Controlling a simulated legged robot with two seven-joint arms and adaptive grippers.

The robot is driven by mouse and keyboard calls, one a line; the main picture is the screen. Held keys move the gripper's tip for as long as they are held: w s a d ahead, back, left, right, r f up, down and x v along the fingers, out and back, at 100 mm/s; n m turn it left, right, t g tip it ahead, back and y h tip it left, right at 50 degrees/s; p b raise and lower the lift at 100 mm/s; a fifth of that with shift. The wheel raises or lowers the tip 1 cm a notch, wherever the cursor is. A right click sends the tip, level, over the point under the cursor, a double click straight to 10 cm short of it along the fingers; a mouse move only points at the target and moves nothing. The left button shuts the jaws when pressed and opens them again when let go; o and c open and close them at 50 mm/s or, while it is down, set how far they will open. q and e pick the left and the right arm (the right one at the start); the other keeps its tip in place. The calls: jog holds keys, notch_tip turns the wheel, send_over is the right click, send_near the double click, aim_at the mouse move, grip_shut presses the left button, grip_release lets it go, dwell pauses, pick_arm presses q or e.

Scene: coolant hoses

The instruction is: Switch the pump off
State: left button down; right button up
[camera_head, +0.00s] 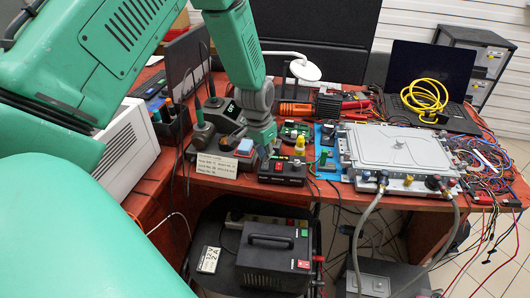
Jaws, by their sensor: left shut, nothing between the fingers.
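My left gripper (264,153) is shut and empty. No pump is clearly labelled. A silver metal case (400,150) with hose fittings on its front stands to the right. Two grey hoses (358,240) run down from it towards a grey box (372,284) at the bottom edge, partly cut off. My right gripper is not in view.
A black power unit (272,258) with a handle and a red switch sits below the table. A written card (217,165), soldering gear and a green board (294,130) crowd the gripper. Loose wires (485,165) and a yellow cable coil (425,97) lie at right.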

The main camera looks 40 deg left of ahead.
pick_arm(q)
notch_tip(320, 180, up, 2)
jog(key=shift+p, duration=0.65)
jog(key=shift+d+r+p, duration=0.15)
jog(key=shift+r+p, duration=0.35)
jog(key=shift+r, duration=0.05)
jog(key=shift+d+r+p, duration=0.15)
jog(key=shift+r+p, duration=0.3)
jog(key=shift+r, duration=0.1)
jog(key=shift+r+p, duration=0.85)
jog(key=shift+r, duration=0.05)
jog(key=shift+a, duration=0.2)
jog(key=shift+f, duration=0.1)
jog(key=shift+d, duration=0.1)
